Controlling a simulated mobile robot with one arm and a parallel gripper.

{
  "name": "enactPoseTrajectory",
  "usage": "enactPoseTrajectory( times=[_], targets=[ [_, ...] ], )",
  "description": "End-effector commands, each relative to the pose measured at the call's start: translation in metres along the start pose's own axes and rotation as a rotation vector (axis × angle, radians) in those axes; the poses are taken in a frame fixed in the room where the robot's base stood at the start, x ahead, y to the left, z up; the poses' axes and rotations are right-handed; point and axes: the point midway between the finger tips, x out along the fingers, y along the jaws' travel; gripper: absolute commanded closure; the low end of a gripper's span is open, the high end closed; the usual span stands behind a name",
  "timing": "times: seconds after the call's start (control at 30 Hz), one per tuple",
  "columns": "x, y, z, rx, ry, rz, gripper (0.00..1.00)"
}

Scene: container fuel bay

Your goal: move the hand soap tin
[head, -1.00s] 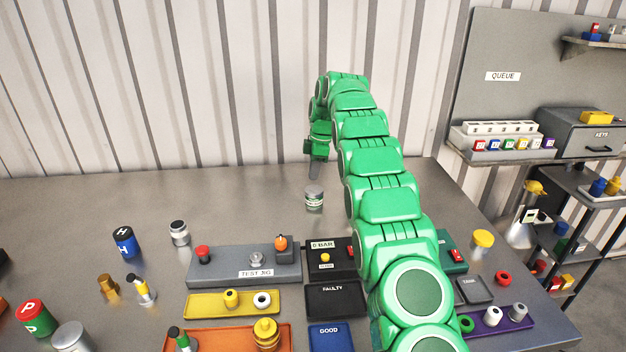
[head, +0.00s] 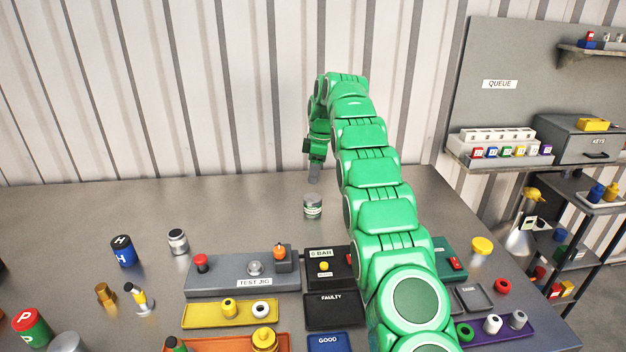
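A small grey metal tin with a green and white label (head: 313,207) stands upright on the back middle of the steel table. Its label is too small to read, but it looks like the hand soap tin. My gripper (head: 315,174) points down just above and behind the tin's lid, with a small gap showing between them in the picture. The fingers appear as one narrow grey shape from this side, so their opening does not show. Nothing is visible in them.
A grey test jig (head: 228,284) and a black bar tray (head: 317,282) stand in front of the tin. The table around the tin is clear, with the corrugated wall behind.

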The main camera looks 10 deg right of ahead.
Motion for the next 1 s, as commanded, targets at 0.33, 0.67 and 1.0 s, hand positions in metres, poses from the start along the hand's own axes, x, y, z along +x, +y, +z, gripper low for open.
enactPoseTrajectory(
  times=[0.33, 0.67, 1.0],
  targets=[
    [0.016, 0.002, 0.000, 0.420, -0.047, 0.013, 0.06],
    [0.029, 0.005, 0.001, 0.829, -0.082, 0.053, 0.06],
    [0.042, 0.006, 0.002, 1.213, -0.107, 0.104, 0.06]
  ],
)
